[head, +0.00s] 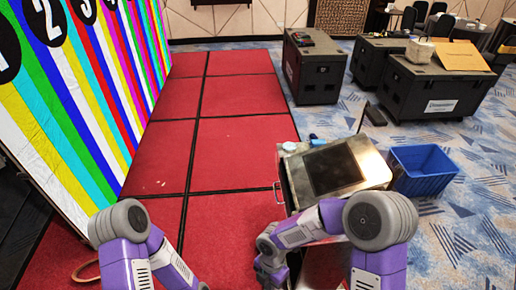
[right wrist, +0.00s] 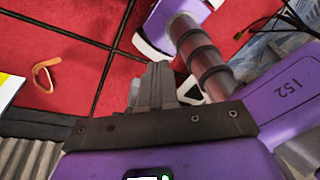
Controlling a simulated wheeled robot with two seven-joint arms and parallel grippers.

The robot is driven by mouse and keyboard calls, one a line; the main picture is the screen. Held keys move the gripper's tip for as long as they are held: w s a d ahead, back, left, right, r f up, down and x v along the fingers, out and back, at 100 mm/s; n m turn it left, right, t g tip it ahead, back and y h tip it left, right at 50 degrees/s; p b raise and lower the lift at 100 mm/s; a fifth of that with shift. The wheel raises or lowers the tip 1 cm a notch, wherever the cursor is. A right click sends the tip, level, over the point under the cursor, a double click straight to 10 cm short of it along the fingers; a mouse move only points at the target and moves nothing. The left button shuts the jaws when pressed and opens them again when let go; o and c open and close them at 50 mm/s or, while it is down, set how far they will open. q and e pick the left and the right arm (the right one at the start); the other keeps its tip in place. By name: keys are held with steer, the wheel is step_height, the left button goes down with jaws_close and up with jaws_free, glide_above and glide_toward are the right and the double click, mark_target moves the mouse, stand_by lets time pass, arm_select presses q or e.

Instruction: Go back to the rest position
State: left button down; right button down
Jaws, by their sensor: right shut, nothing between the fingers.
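My right arm comes in from the lower right of the head view and bends left in front of a metal-topped cart; its gripper cannot be made out there. In the right wrist view my right gripper (right wrist: 158,85) is shut and empty, its grey fingers together above the red floor. My left arm shows at the lower left of the head view, bent, with its forearm running down out of the picture. My left gripper is outside the view.
The metal-topped cart (head: 293,195) stands close to my right arm, with a blue bin (head: 423,170) beside it. Black cases (head: 315,70) stand farther back. The red floor (head: 235,140) ahead is clear. An orange loop (right wrist: 44,76) lies on it.

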steer(key=s+d+f+m+t+y+b, duration=0.1)
steer(key=s+d+f+m+b, duration=0.1)
steer(key=f+m, duration=0.5)
steer(key=s+d+f+m+t+y+b, duration=0.1)
steer(key=f+m+b, duration=0.4)
steer(key=m, duration=0.8)
steer(key=s+d+f+m+t+y+b, duration=0.1)
steer(key=s+d+f+m+y+b, duration=0.1)
steer(key=f+m, duration=0.7)
step_height(320, 180, down, 2)
steer(key=shift+s+d+f+m+b, duration=0.2)
steer(key=shift+s+d+m+b, duration=0.15)
steer(key=shift+d+b, duration=0.3)
steer(key=shift+a, duration=0.1)
